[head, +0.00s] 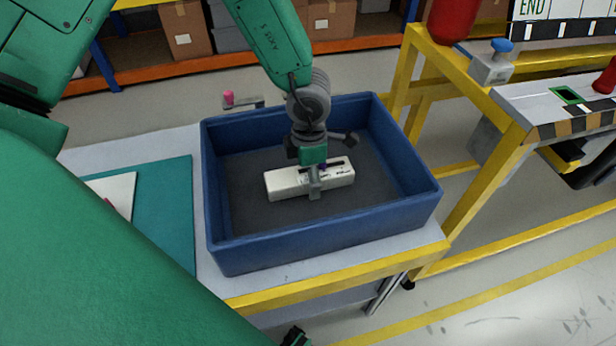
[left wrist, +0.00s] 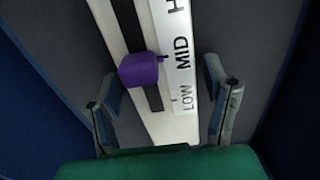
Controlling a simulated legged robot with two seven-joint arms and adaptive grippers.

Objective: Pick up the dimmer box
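The dimmer box (head: 285,184) is a long white box with dark lettering, lying on the floor of a blue bin (head: 330,236). In the left wrist view the dimmer box (left wrist: 178,130) shows LOW and MID marks, a dark slot and a purple slider knob (left wrist: 138,69). My left gripper (head: 328,164) is down in the bin over the box. Its open fingers (left wrist: 162,108) stand on either side of the box, with gaps between them and its sides. In the head view one finger hides part of the box's near side. I do not make out my right gripper.
The bin's walls surround the left gripper and box, with bare dark floor around the box. The bin stands on a grey table with a yellow edge (head: 340,276). A teal mat (head: 170,222) lies left of it. A yellow-framed station (head: 489,190) stands at right.

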